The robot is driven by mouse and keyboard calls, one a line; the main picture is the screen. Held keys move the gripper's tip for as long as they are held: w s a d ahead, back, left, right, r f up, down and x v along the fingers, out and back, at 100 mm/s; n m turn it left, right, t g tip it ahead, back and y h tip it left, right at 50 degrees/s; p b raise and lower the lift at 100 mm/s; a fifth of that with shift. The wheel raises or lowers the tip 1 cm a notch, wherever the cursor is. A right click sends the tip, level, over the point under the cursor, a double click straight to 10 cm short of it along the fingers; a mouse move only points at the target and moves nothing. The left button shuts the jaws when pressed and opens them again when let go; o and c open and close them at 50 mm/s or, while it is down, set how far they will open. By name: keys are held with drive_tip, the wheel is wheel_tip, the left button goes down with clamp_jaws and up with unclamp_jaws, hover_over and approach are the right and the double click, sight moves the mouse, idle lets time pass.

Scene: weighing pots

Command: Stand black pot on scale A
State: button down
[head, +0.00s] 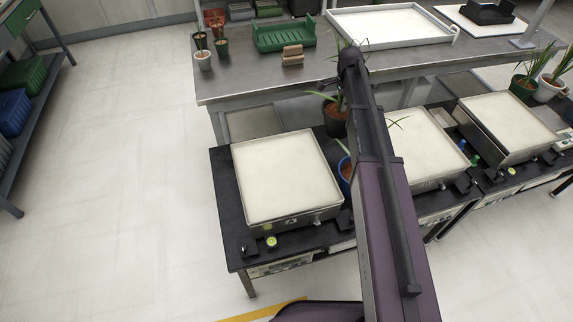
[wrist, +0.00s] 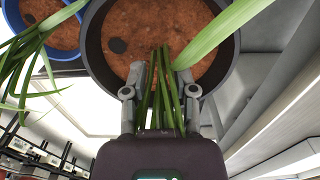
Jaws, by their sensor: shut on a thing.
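The black pot (head: 334,122) holds brown soil and a green plant. In the head view it shows between scale A and the middle scale, partly behind my arm; I cannot tell whether it hangs or stands. In the wrist view the black pot (wrist: 91,42) fills the top middle. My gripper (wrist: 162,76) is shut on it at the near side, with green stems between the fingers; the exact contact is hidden. Scale A (head: 285,178), a pale square plate marked A, is empty, to the left of the pot.
A blue pot (head: 345,172) stands right of scale A, partly behind my arm; it shows in the wrist view (wrist: 73,66). The middle scale (head: 425,150) and right scale (head: 508,125) are empty. The steel table behind holds small pots (head: 203,60) and a green crate (head: 284,36).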

wheel_tip(320, 180, up, 30)
drive_tip(key=p, duration=2.8)
drive_tip(key=shift+f+p, duration=0.2)
drive_tip(key=shift+p, duration=0.1)
drive_tip(key=shift+d, duration=0.2)
